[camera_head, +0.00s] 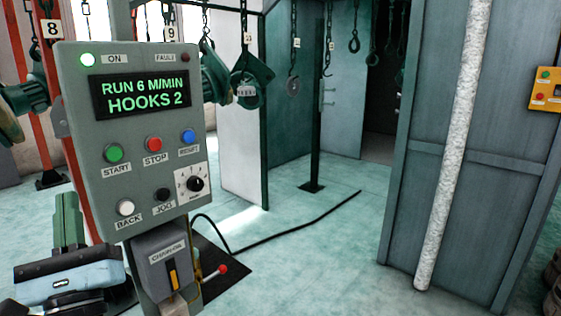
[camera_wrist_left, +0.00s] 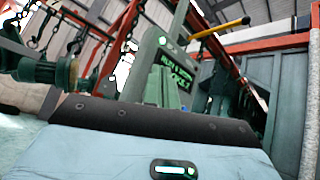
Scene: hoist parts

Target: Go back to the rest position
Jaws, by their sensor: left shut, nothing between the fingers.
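My left gripper (camera_head: 70,203) is low at the left edge of the head view, with its green fingers pointing up and away beside the control panel. It is shut and empty, apart from the panel as far as I can tell. In the left wrist view the light-blue wrist housing fills the bottom, and the green fingers (camera_wrist_left: 168,92) stand close together in front of the panel. The grey control panel (camera_head: 130,215) has its green ON lamp lit and its screen reads "RUN 6 M/MIN HOOKS 2". My right gripper is not in view.
A chain-oil box (camera_head: 165,262) with a red-knobbed lever (camera_head: 221,269) sits below the panel. A black cable (camera_head: 290,231) crosses the floor. Hooks (camera_head: 354,42) hang on chains behind. A grey cabinet (camera_head: 480,130) stands at right.

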